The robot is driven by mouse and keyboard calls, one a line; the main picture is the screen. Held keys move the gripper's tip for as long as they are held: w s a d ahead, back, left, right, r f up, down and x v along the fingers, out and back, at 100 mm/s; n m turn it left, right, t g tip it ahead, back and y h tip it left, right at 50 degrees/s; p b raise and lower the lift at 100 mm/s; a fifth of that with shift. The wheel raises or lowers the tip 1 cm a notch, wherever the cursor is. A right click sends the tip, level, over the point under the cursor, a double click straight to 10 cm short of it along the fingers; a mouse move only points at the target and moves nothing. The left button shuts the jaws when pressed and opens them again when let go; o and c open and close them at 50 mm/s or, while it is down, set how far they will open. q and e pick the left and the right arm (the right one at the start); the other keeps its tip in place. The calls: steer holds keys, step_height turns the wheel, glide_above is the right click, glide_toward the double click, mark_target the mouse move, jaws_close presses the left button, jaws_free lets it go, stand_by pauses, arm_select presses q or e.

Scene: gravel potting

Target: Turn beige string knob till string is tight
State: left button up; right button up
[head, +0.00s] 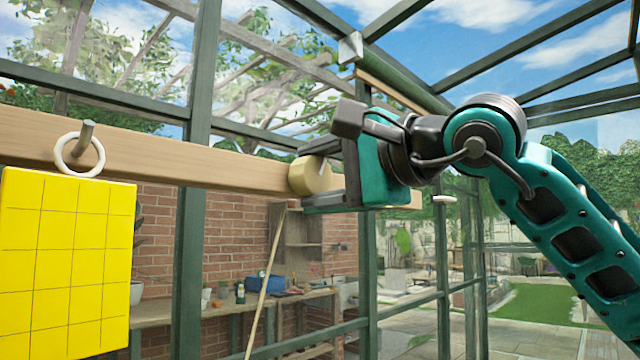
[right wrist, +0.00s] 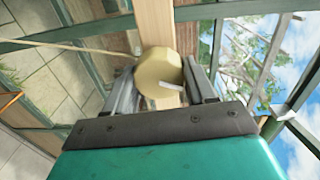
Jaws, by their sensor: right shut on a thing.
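A round beige knob (head: 310,175) sits on the front of a horizontal wooden beam (head: 200,165). My right gripper (head: 325,172) reaches it from the right and is shut on it. A beige string (head: 265,280) runs from below the knob down and slightly left in the head view. In the right wrist view the string (right wrist: 70,47) runs off to the left and looks nearly straight. My left gripper is not in view.
A yellow gridded panel (head: 65,265) hangs at the left by a white ring (head: 80,155) on a peg in the beam. Green frame posts (head: 195,230) stand behind the beam. A workbench (head: 220,312) with pots stands further back.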

steer(key=m+b, duration=0.1)
steer(key=m, duration=0.2)
steer(key=shift+m, duration=0.4)
steer(key=m+b, duration=0.1)
steer(key=m, duration=0.1)
steer(key=shift+f+m, duration=0.1)
steer(key=shift+m, duration=0.2)
steer(key=m+b, duration=0.1)
steer(key=m, duration=0.2)
steer(key=shift+m+y+b, duration=0.3)
steer(key=shift+m+b, duration=0.45)
steer(key=shift+m, duration=0.85)
steer(key=o, duration=1)
